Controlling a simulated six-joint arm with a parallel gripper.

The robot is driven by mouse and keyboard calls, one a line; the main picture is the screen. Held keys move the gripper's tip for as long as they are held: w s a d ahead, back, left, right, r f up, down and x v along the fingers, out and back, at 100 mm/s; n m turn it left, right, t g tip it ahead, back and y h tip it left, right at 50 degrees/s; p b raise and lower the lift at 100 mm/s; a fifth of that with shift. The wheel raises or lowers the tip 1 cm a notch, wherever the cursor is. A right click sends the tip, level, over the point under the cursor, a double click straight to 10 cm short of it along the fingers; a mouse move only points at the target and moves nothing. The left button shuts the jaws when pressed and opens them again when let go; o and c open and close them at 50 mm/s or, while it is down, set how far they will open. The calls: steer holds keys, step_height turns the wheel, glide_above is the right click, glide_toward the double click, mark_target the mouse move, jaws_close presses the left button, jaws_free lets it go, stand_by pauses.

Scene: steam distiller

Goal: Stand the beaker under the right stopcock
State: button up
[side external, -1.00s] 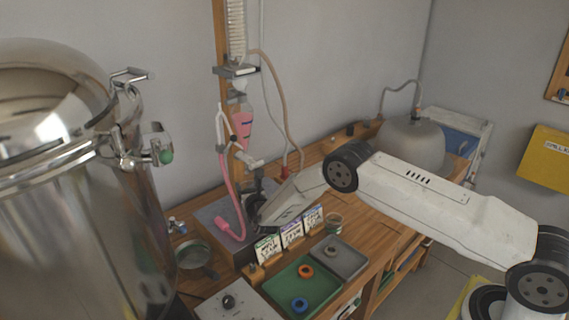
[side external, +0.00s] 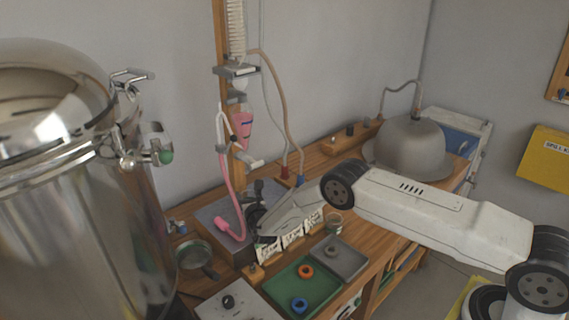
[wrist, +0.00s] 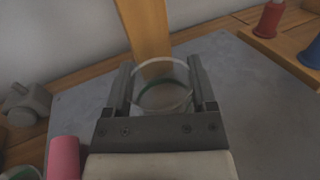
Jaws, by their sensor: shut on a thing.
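My gripper (wrist: 161,84) is shut on the clear glass beaker (wrist: 163,101), one finger on each side of it. The beaker looks upright, over the grey slab (wrist: 250,110); I cannot tell whether it touches the slab. In the side view my gripper (side external: 257,204) is low over the slab, and I cannot make out the beaker there. Above and behind it hangs a funnel of pink liquid (side external: 243,123) with pale glass fittings (side external: 247,161) beneath. Which of these is the right stopcock is unclear.
A pink hose (side external: 231,213) comes down left of my gripper; its end (wrist: 63,158) shows in the wrist view. A wooden post (wrist: 147,32) stands behind the beaker. Label cards (side external: 268,250), a green tray (side external: 318,286) and a large steel vessel (side external: 80,230) stand nearby.

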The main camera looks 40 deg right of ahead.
steer(key=o, duration=1.2)
steer(key=shift+c, duration=0.2)
steer(key=shift+r, duration=0.15)
steer(key=shift+s, duration=0.1)
steer(key=shift+v, duration=5.9)
